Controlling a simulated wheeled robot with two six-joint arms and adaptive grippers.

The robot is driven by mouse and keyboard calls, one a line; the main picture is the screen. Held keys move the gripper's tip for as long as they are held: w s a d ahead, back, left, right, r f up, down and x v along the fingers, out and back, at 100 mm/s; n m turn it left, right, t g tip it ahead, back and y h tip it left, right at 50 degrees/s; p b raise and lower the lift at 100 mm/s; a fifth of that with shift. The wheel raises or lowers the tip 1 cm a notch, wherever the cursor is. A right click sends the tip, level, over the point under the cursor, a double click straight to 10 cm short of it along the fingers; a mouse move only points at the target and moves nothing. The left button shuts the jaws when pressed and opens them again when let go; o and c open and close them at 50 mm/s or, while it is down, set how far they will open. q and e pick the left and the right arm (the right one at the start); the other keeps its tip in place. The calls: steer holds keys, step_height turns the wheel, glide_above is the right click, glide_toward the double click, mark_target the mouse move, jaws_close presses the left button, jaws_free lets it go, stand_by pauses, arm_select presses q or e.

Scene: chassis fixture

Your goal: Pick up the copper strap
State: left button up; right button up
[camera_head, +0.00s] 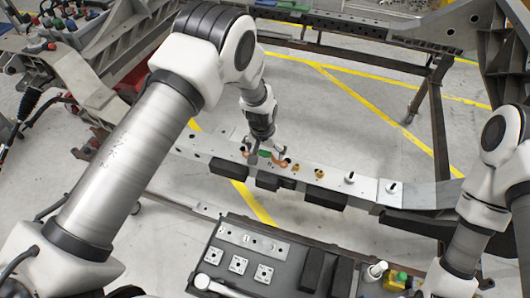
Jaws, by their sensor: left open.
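Copper-coloured metal (281,162) shows at the fingers of my left gripper (265,149), on the light metal rail. A second copper-coloured end shows on the left side of the fingers, with a small green patch between. These look like parts of one copper strap, but the fingers hide part of it. My left gripper points down from above with its fingers apart, around or just over the strap. I cannot tell whether they touch it. My right arm (465,245) comes in at the right edge. Its gripper is not visible.
The rail (330,180) carries brass fittings (296,169) and white-topped studs (350,177), with black blocks (325,197) along its front. A dark tray (225,219) with square plates (238,264), a wrench (215,287) and black blocks stands in front. Frame beams surround the rail.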

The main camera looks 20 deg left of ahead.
mark_target(265, 151)
arm_select(q)
steer(key=shift+s+r, duration=0.2)
steer(key=shift+c, duration=1.3)
steer(key=c, duration=1.6)
steer(key=shift+s, duration=0.15)
steer(key=shift+s, duration=0.1)
steer(key=r+b, duration=0.1)
steer(key=r, duration=0.9)
steer(key=shift+w+b, duration=0.2)
steer(key=shift+b, duration=0.1)
jaws_close()
steer(key=shift+w, duration=0.1)
